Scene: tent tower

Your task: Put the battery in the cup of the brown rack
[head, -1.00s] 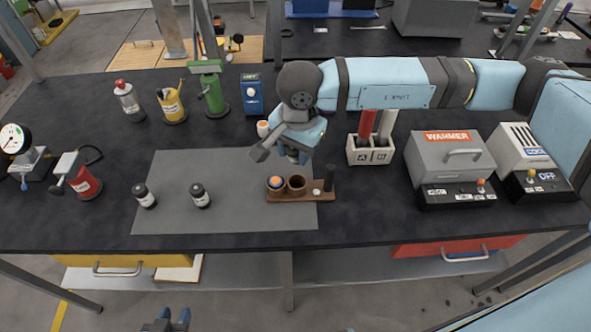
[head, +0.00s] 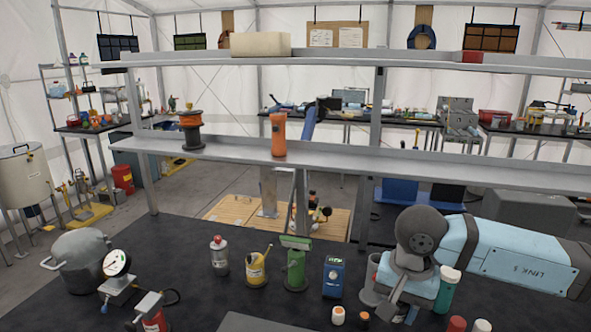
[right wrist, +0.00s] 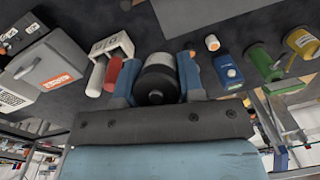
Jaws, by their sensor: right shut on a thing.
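My right gripper (right wrist: 155,85) is shut on a dark cylinder (right wrist: 157,72) with a black round end and a pale grey part beyond it. I cannot tell from these frames whether it is the battery. In the head view my right gripper (head: 390,305) is over the table at the lower right, and the held cylinder cannot be made out clearly there. The brown rack and its cup are not in either current view. My left gripper is not in view.
Near my right gripper stand a blue box (head: 333,276), a green stand (head: 296,268), a yellow pot (head: 256,270) and a small orange-and-white piece (head: 338,315). A long shelf (head: 350,160) crosses above the table. A grey warmer (right wrist: 53,68) shows in the wrist view.

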